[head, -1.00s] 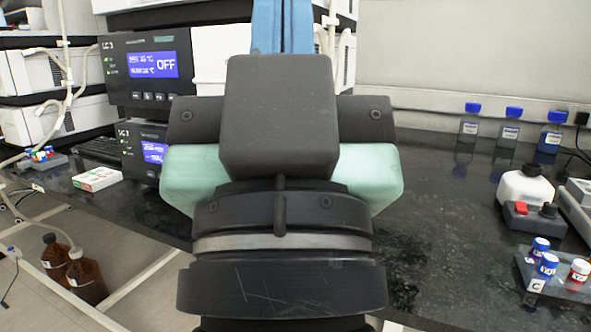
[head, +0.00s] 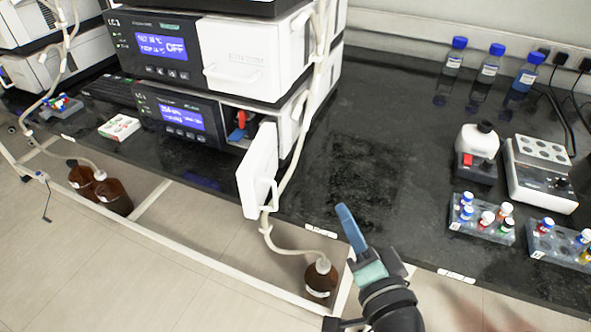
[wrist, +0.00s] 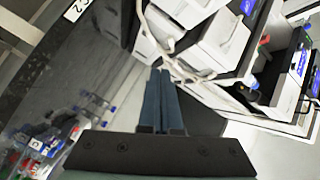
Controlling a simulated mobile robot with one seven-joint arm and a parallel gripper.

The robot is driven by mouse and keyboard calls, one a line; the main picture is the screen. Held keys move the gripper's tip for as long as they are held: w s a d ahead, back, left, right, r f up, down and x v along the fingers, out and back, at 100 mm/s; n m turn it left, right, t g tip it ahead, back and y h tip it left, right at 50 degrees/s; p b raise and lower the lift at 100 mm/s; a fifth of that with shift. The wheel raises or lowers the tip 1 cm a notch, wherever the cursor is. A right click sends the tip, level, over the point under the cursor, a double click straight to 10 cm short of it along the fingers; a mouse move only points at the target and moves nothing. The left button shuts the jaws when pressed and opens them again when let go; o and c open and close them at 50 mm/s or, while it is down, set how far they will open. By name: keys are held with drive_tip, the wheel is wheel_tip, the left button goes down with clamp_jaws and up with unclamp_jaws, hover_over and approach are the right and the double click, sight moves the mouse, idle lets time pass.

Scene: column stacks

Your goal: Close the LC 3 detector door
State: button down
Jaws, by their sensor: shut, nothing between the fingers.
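The detector door (head: 258,172) is a white panel with a handle on its outer face. It stands swung open at the right front of the lower LC 3 unit (head: 185,120), jutting past the bench edge. The opening behind it shows a red and blue part (head: 238,128). My gripper (head: 345,212) has blue fingers and is shut and empty. It is to the right of the door and apart from it, near the front bench edge. In the wrist view my closed fingers (wrist: 160,75) point toward the white instruments, which appear tilted.
A white tube hangs from the stack's right side, passing by the door to a brown bottle (head: 320,278). The upper LC 3 unit's white door (head: 250,55) is shut. Vial racks (head: 482,218) and a white device (head: 540,175) stand right. The black bench (head: 365,150) between is clear.

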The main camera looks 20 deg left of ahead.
drive_tip(key=s+f+m+y+p, duration=0.2)
drive_tip(key=s+f+m+p, duration=0.15)
drive_tip(key=s, duration=0.35)
drive_tip(key=w+a+m+p, duration=0.1)
drive_tip(key=w+a, duration=0.6)
drive_tip(key=a, duration=0.3)
drive_tip(key=shift+w+a+r+g+p, duration=0.25)
drive_tip(key=shift+w+r+g+p, duration=0.05)
drive_tip(key=shift+w+g, duration=0.1)
